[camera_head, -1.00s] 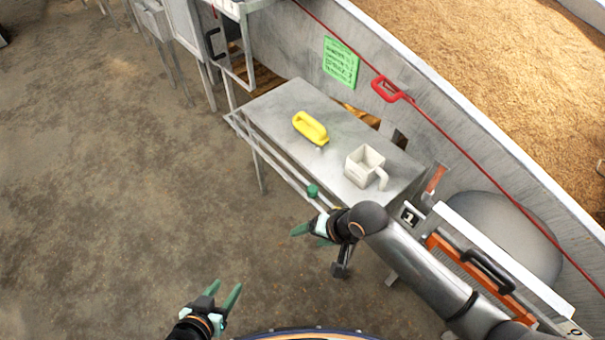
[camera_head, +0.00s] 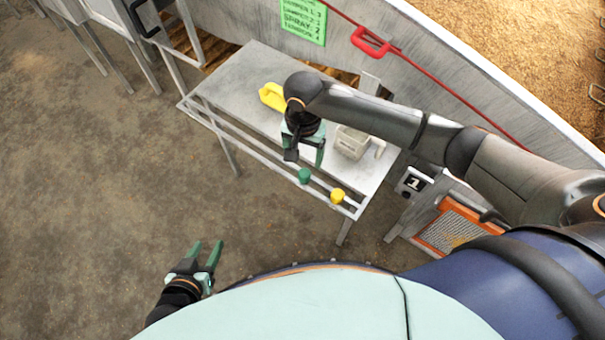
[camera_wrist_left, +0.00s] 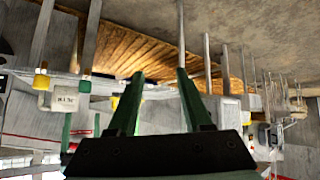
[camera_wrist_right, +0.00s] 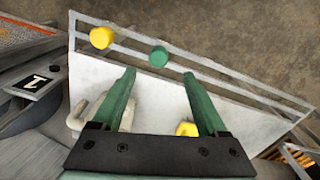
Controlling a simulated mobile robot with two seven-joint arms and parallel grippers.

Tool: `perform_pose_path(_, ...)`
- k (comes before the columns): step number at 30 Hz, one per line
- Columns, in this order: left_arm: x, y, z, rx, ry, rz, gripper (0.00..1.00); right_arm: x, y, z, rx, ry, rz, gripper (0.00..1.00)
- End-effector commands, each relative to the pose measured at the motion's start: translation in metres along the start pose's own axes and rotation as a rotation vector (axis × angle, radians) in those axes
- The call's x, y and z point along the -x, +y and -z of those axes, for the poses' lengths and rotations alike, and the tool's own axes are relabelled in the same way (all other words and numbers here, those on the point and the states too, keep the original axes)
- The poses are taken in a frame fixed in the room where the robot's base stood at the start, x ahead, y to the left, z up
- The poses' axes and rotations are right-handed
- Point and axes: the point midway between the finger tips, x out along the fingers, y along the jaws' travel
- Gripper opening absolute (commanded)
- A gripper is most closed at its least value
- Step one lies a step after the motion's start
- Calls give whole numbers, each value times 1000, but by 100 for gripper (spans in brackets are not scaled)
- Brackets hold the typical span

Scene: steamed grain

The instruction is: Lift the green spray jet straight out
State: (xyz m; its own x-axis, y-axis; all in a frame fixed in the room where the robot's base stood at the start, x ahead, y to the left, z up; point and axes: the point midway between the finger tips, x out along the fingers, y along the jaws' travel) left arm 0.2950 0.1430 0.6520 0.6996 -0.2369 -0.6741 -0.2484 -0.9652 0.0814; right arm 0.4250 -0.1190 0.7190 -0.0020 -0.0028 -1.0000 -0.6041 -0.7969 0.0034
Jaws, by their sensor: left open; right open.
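The green spray jet (camera_head: 304,175) shows as a small round green cap at the long rail rack along the table's near side; its lower part is hidden. It also shows in the right wrist view (camera_wrist_right: 158,56), centred just beyond the fingertips of my right gripper (camera_wrist_right: 158,75). In the head view my right gripper (camera_head: 305,156) is open above the table's near edge, close to the green jet. No contact shows. My left gripper (camera_head: 206,245) is open and empty over the floor, well to the left.
A yellow jet (camera_head: 337,195) sits on the same rail, right of the green one. A green sign (camera_head: 303,21) hangs on the wall behind.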

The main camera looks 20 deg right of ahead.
Motion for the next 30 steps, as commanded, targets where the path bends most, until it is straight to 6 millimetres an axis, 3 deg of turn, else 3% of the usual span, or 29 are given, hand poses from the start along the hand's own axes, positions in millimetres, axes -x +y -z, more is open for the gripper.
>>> perform_pose_path(3,-4,4,-5,0,-4,-10,50,-22,0,0,1,0,0,76)
perform_pose_path(11,-8,4,-4,-3,-2,-13,50,-43,1,0,2,1,1,76)
perform_pose_path(18,-15,6,-1,-8,10,-20,50,-79,4,0,2,0,1,76)
perform_pose_path(28,-17,7,2,-13,12,-24,50,-86,3,0,4,1,4,76)
perform_pose_path(30,-17,7,2,-13,12,-24,50,-86,3,0,3,1,4,70)
